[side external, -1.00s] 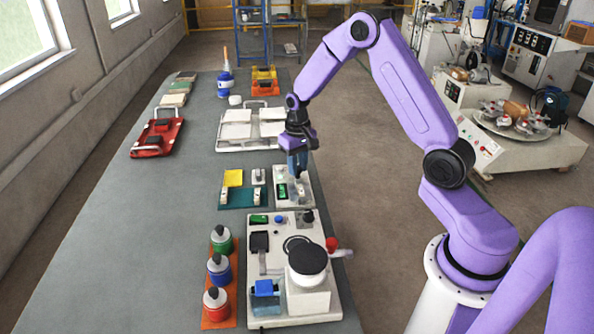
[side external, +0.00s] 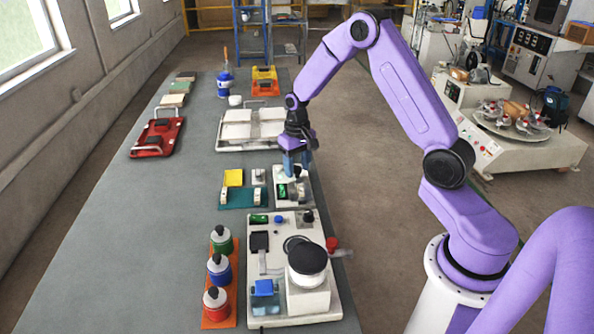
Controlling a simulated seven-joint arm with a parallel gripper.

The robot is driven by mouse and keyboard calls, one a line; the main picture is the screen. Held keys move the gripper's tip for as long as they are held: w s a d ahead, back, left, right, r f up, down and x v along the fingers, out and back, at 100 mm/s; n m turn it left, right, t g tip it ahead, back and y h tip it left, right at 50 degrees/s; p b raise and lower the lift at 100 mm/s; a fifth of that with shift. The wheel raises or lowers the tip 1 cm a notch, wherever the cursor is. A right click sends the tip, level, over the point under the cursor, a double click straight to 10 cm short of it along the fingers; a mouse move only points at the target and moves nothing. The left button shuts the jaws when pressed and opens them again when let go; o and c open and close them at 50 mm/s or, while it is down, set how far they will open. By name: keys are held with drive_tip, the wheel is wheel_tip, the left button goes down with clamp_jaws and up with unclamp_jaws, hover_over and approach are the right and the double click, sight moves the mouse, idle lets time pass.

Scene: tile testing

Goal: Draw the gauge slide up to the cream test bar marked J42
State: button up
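A small pale gauge board (side external: 281,201) lies at the table's right edge, with a green display (side external: 283,190) and small light metal parts on it. My gripper (side external: 297,168) points down over the far end of this board. Its bluish fingers hide part of the board, and I cannot tell whether they are apart or touch a part. The slide cannot be told apart from the other small parts there. A teal plate (side external: 240,198) to the left carries small pale blocks (side external: 257,194). No J42 mark can be read, so I cannot tell which piece is the cream bar.
A larger white board (side external: 262,322) with a black-topped round device stands nearer. Several bottles stand in an orange rack (side external: 219,324) left of it. A white tray (side external: 222,144) lies beyond my gripper, and a red tray (side external: 175,134) lies far left. The table's left middle is clear.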

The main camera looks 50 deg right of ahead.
sight(297, 168)
drive_tip(key=shift+r, duration=0.1)
drive_tip(key=shift+d+r, duration=0.1)
drive_tip(key=shift+r, duration=2.8)
drive_tip(key=s+a+r+n, duration=0.3)
drive_tip(key=s+a, duration=0.3)
drive_tip(key=a, duration=0.1)
drive_tip(key=s+a+r+n, duration=0.35)
drive_tip(key=s+a, duration=0.25)
drive_tip(key=a, duration=0.2)
drive_tip(key=s+a+r+n, duration=0.1)
drive_tip(key=s+n, duration=0.8)
drive_tip(key=s, duration=1.2)
drive_tip(key=shift+a+r, duration=0.3)
drive_tip(key=shift+r, duration=0.05)
